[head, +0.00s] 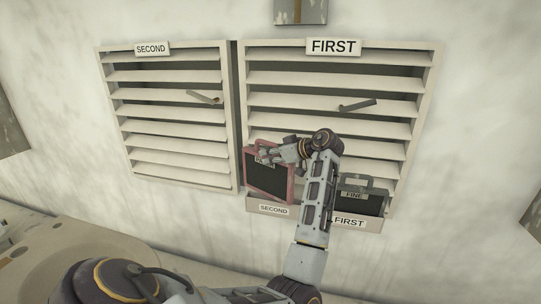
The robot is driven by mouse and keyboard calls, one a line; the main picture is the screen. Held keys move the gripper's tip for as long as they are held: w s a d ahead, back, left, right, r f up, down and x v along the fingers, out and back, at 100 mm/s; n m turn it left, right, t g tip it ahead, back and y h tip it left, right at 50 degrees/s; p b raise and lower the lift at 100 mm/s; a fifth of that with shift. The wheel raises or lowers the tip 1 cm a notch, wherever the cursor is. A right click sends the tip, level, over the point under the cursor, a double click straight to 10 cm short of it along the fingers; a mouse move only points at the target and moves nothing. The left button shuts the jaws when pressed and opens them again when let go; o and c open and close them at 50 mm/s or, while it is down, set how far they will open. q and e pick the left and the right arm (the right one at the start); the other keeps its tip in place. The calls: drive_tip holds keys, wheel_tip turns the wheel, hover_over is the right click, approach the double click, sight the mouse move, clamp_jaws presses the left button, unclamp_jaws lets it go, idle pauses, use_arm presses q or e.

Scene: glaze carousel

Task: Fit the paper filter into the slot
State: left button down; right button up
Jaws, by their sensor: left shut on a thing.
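A red-framed filter (268,182) with a dark panel stands tilted at the left part of a low rack (310,212), above its SECOND label (274,209). My left gripper (268,153) is shut on its upper edge. A dark grey filter marked FINE (359,201) stands in the right part, above the FIRST label (349,221). My left forearm hides the rack's middle. My right gripper is not in view.
Two louvred panels are on the wall: the one marked SECOND (170,122) at left, the one marked FIRST (320,79) at right, each with a small handle. A rounded beige surface (70,240) is at lower left. The wall between is clear.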

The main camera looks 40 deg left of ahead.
use_arm(q)
drive_tip(key=shift+f, duration=0.25)
drive_tip(key=c, duration=1.5)
unclamp_jaws()
drive_tip(key=shift+c, duration=0.2)
drive_tip(key=o, duration=0.3)
drive_tip(key=shift+o, duration=0.2)
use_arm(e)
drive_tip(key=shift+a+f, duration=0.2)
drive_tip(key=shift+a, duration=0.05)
use_arm(q)
drive_tip(key=shift+r, duration=0.1)
drive_tip(key=shift+r+p, duration=0.35)
drive_tip(key=shift+r, duration=0.2)
drive_tip(key=b+v, duration=0.2)
drive_tip(key=v, duration=1)
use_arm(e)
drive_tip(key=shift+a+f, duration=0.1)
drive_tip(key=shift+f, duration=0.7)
